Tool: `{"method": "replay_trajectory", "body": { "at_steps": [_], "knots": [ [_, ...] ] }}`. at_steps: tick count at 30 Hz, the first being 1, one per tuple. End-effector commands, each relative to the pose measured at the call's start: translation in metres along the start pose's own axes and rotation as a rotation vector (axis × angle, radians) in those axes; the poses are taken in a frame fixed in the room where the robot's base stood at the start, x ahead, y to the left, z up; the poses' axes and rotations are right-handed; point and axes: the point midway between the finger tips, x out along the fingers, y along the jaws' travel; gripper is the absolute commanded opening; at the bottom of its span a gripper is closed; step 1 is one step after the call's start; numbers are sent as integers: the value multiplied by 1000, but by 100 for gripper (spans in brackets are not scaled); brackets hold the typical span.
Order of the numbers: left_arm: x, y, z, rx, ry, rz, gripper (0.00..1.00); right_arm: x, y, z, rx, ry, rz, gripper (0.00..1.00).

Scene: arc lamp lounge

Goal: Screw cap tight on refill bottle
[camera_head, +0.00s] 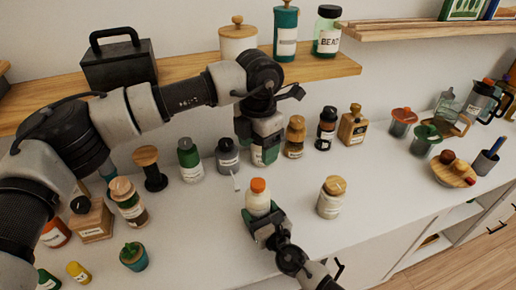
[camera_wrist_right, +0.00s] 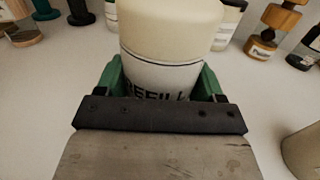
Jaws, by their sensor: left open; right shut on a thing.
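The refill bottle (camera_head: 257,204) is cream-white and stands upright near the counter's front edge. An orange cap (camera_head: 258,185) sits on its top; I cannot tell how tight it is. My right gripper (camera_head: 266,222) is shut around the bottle's lower body. In the right wrist view, the bottle (camera_wrist_right: 172,60) stands between the green fingers, with "REFILL" partly readable on its label; its top is out of frame. My left gripper (camera_head: 265,156) is open, behind and above the cap and apart from it, pointing down among the back row of jars.
Several jars stand behind, including a dark grey one (camera_head: 227,155) and an amber one (camera_head: 295,137). A wooden-lidded jar (camera_head: 331,197) stands right of the bottle. A wooden shelf (camera_head: 330,67) overhangs the back.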

Motion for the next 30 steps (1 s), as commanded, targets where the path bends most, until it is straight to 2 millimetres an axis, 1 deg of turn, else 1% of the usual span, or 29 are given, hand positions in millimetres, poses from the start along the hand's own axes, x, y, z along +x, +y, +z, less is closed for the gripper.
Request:
{"method": "replay_trajectory", "body": {
  "at_steps": [2,3,5,6,8,16,19,23,30],
  "knots": [
    [0,0,0,0,0,0,68,0,0,0,0,0,0,2],
    [0,0,0,0,0,0,68,0,0,0,0,0,0,74],
    [0,0,0,0,0,0,68,0,0,0,0,0,0,84],
    [0,0,0,0,0,0,68,0,0,0,0,0,0,90],
    [0,0,0,0,0,0,68,0,0,0,0,0,0,98],
    [1,0,0,0,0,0,68,-1,0,0,0,0,0,98],
    [0,0,0,0,0,0,68,-8,0,-1,0,2,0,98],
    [0,0,0,0,0,0,68,-29,0,-1,1,3,0,98],
    [4,0,0,0,0,0,68,-78,0,-3,0,3,0,98]
  ]
}}
